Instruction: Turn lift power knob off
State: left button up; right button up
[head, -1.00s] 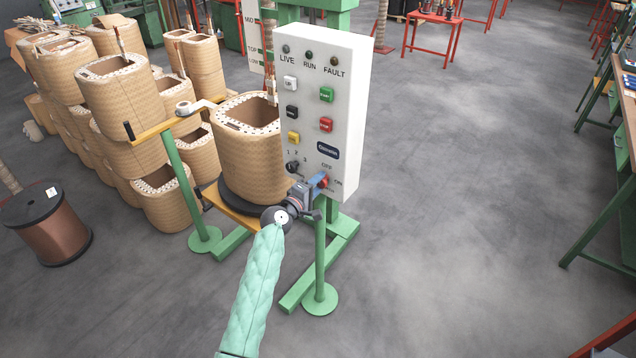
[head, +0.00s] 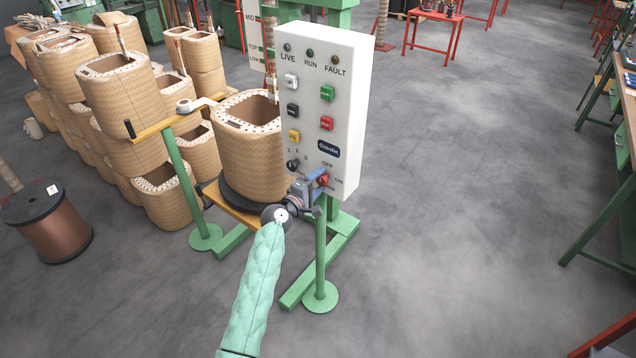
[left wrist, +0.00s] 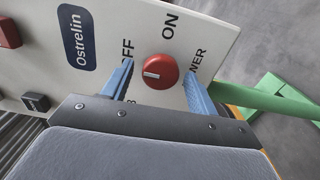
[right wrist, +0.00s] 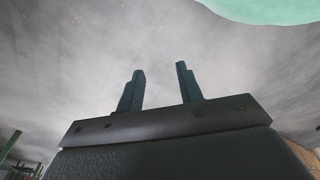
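The red power knob (head: 323,180) is at the lower right of the white control panel (head: 349,120), between the OFF and ON labels. In the left wrist view the knob (left wrist: 160,72) shows a white mark pointing left, toward the partly covered OFF label. My left gripper (head: 316,182) is at the panel's lower edge. In its wrist view its blue fingers (left wrist: 158,88) stand open on either side of the knob, with a gap to each side. My right gripper (right wrist: 160,85) shows only in its own wrist view, open and empty, facing a grey surface.
A tan coil (head: 247,150) stands on the green-framed lift left of the panel. Stacked coils (head: 120,90) and a copper wire spool (head: 50,225) are further left. The floor to the right is clear up to a green workbench (head: 610,170).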

pick_arm(q)
jog(key=shift+s, duration=0.1)
jog(key=shift+s+a+f, duration=0.1)
jog(key=shift+s+a, duration=0.1)
jog(key=shift+s, duration=0.05)
jog(key=b+v, duration=0.2)
jog(key=v, duration=0.5)
jog(key=shift+b, duration=0.3)
pick_arm(e)
notch_tip(320, 180, up, 6)
jog(key=w+a, duration=0.2)
jog(key=shift+a+f, duration=0.25)
jog(key=shift+a, duration=0.05)
